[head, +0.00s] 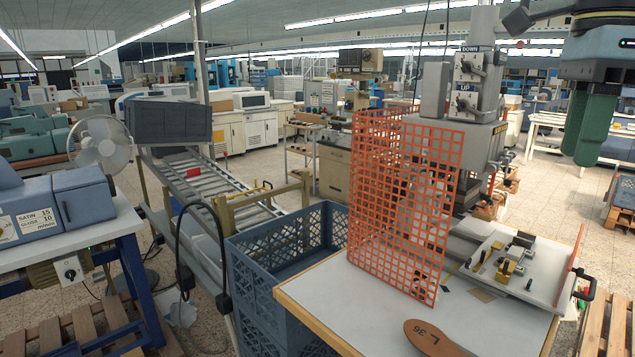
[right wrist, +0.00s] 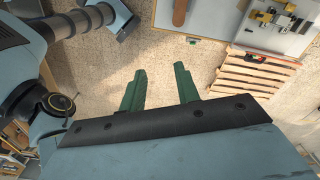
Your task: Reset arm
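My right gripper (head: 580,157) hangs at the upper right of the head view, with its green fingers pointing down. It also shows in the right wrist view (right wrist: 161,70), where the two fingers stand apart with only bare floor between them. It is open and empty, out to the right of the worktable (head: 350,295) and clear of the press (head: 470,90). My left gripper is in neither view.
An orange mesh guard (head: 405,190) stands on the worktable beside the press. A white plate with brass fixtures (head: 525,265) lies at right. A blue crate (head: 285,250) is left. A wooden pallet (right wrist: 255,75) lies on the floor.

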